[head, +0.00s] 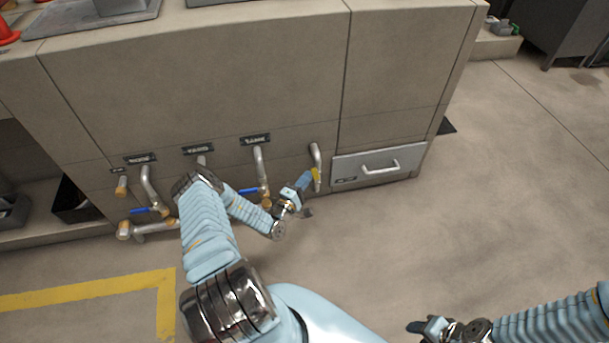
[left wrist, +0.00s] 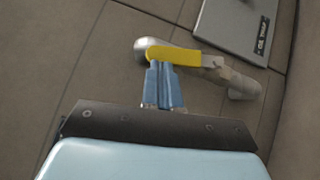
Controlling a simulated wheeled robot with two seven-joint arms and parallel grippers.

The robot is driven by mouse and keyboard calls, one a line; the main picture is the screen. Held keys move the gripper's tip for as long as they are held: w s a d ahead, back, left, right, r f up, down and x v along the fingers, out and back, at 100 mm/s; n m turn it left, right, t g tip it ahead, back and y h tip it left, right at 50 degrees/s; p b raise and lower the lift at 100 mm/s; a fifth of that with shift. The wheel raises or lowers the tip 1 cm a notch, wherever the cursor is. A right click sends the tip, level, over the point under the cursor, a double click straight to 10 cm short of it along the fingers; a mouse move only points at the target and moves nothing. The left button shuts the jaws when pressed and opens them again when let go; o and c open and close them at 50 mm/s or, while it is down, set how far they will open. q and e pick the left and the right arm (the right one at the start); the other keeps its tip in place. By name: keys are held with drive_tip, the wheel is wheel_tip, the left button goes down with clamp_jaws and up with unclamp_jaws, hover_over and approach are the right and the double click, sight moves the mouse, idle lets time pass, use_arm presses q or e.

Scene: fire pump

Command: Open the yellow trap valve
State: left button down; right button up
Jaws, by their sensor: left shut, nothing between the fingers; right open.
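The yellow trap valve handle (head: 315,174) sits on a grey metal pipe (head: 316,153) at the front of the cabinet, left of the drawer. My right gripper (head: 413,327) is open and empty, low over the floor at the bottom right.
Blue-handled valves (head: 248,191) stand on pipes to the left, partly behind my left arm. A metal drawer (head: 378,168) with a handle is right of the yellow valve. The floor (head: 490,190) to the right is clear.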

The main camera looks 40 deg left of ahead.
use_arm(q)
drive_tip(key=shift+w+d+r+p, duration=0.5)
drive_tip(key=shift+w+p, duration=0.05)
drive_tip(key=shift+p, duration=0.2)
idle(0.3)
